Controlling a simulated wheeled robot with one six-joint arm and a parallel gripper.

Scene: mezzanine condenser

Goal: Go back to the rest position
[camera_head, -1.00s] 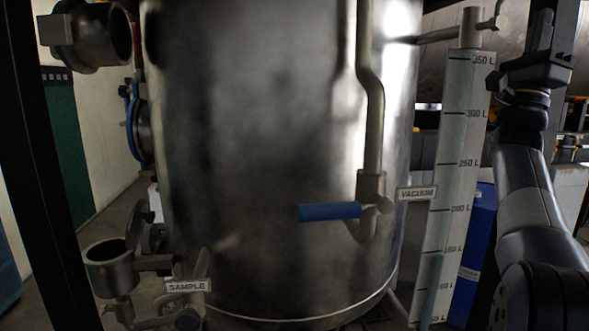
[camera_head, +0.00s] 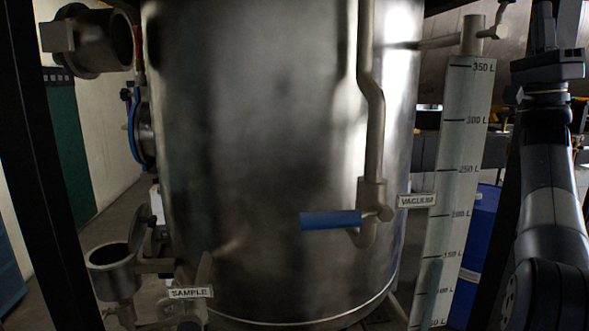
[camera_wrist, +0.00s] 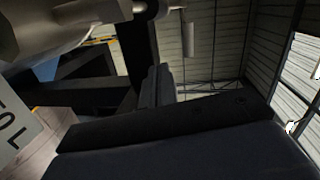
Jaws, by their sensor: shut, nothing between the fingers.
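My gripper (camera_head: 543,22) is at the upper right of the head view, at the top of my upright arm. It points upward, with its fingers shut and empty. In the wrist view its dark fingers (camera_wrist: 158,84) show near the middle, with nothing held between them. It is to the right of the white level scale (camera_head: 468,150) and apart from the steel tank (camera_head: 270,130). The blue-handled vacuum valve (camera_head: 330,220) has its handle level, pointing left, and stands clear of my gripper.
A dark post (camera_head: 45,170) stands at the left. The sample cup (camera_head: 110,258) and its label (camera_head: 190,292) are at the lower left. A blue drum (camera_head: 482,235) stands behind the scale. In the wrist view part of the scale (camera_wrist: 15,130) is close at the left.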

